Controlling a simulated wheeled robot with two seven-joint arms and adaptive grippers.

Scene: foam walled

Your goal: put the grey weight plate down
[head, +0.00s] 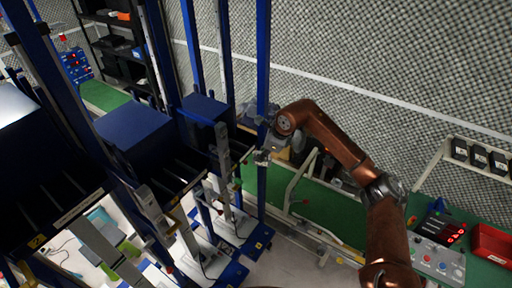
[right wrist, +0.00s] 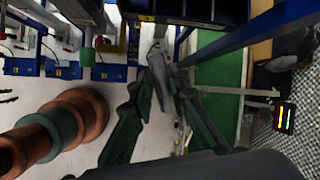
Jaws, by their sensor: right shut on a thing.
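My right gripper (head: 264,150) reaches in from the right on a copper-coloured arm, close to a blue upright post. In the right wrist view its two dark fingers (right wrist: 168,72) come together at the tips, shut on a small grey thing (right wrist: 155,54). I take this for the grey weight plate; it is small and partly hidden by the fingers, so its outline is unclear. In the head view a pale grey bit of it (head: 262,157) shows at the fingertips. It is held up in the air beside the blue frame. My left gripper is not in view.
Blue posts and dark blue boxes (head: 134,126) of a rack fill the left and middle. A green conveyor belt (head: 335,213) with pale rails runs below my right arm. A control panel (head: 438,255) and a red bin (head: 492,243) stand at the right. A foam-patterned wall is behind.

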